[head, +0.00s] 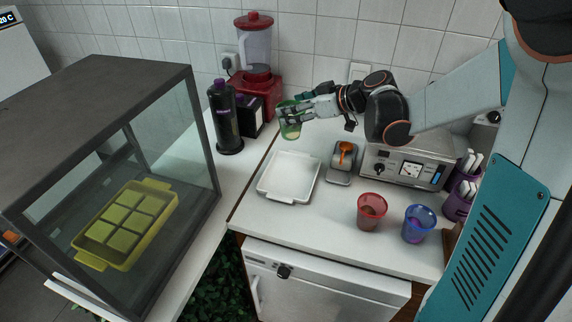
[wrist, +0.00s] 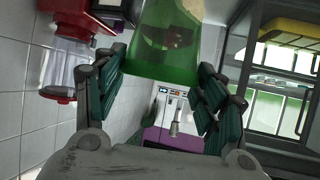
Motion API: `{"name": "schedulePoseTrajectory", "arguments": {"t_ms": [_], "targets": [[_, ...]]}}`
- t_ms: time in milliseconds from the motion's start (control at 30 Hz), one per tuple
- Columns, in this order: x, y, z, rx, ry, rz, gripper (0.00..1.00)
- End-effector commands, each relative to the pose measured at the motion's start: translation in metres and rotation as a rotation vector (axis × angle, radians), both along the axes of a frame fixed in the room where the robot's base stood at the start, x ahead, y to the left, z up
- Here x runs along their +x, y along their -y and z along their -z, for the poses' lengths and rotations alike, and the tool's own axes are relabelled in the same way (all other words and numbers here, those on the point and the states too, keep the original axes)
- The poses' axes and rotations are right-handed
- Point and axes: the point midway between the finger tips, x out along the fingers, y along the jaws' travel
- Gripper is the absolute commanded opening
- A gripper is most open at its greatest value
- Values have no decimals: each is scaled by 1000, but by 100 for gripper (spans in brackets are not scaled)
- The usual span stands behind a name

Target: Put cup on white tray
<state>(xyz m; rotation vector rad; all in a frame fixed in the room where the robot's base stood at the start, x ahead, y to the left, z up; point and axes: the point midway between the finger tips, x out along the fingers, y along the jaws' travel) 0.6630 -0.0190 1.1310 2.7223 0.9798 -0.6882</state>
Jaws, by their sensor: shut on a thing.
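My gripper (head: 307,106) is shut on a green see-through cup (head: 289,130) and holds it up above the back of the counter, behind the white tray. In the wrist view the green cup (wrist: 172,45) sits between the two fingers of my gripper (wrist: 163,85), with something pale inside it. The white tray (head: 289,178) lies flat and empty on the counter, in front of and below the cup. A red cup (head: 371,211) and a blue cup (head: 419,224) stand upright on the counter to the right of the tray.
A small dispenser with orange contents (head: 343,157) stands right of the tray, beside a metal machine (head: 405,166). A red blender (head: 257,80) and a black bottle (head: 226,120) stand behind left. A glass case (head: 205,150) with a yellow tray (head: 146,205) is at left.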

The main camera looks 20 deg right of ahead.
Motion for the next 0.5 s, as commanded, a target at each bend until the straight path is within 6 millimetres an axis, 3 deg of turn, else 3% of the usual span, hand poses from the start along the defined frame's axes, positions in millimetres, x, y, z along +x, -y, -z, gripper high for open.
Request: {"name": "schedulePoseTrajectory", "arguments": {"t_ms": [33, 200, 500], "targets": [[1, 0, 17, 0, 0, 0, 26], [0, 0, 60, 0, 0, 0, 26], [0, -1, 121, 0, 0, -1, 26]]}}
